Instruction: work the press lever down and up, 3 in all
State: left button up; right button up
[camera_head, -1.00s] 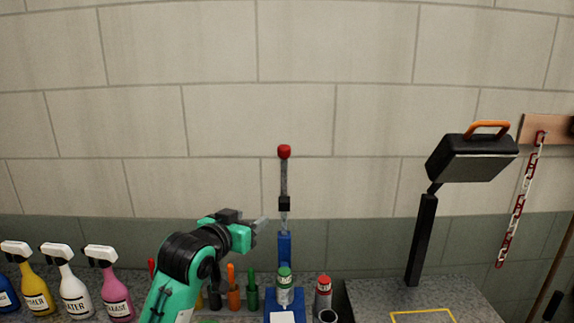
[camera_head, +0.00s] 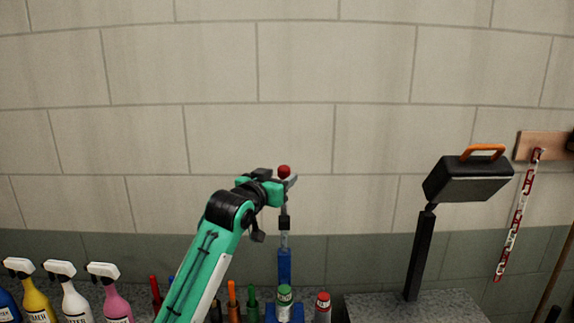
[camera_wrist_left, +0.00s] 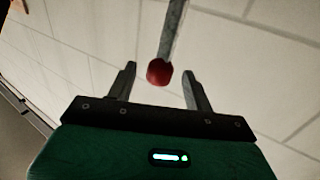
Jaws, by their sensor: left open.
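The press lever (camera_head: 284,222) stands upright on its blue press (camera_head: 284,266), with a red ball knob (camera_head: 284,171) at its top. My left gripper (camera_head: 288,186) is up at the knob's height, coming from the left. In the left wrist view the red knob (camera_wrist_left: 159,72) lies between the two open fingers (camera_wrist_left: 160,88), and the grey lever bar runs up out of the picture. Neither finger visibly touches the knob. The lower part of the press is partly hidden by a can with a green cap (camera_head: 284,293). My right gripper is not in view.
Spray bottles (camera_head: 70,290) stand at the left. Several coloured-handled tools (camera_head: 233,298) and a red-capped can (camera_head: 323,305) are near the press. A black box with an orange handle (camera_head: 467,177) stands on a post at the right.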

pick_arm(q)
jog(key=shift+p+x, duration=0.8)
jog(key=shift+x, duration=1.6)
grip_shut()
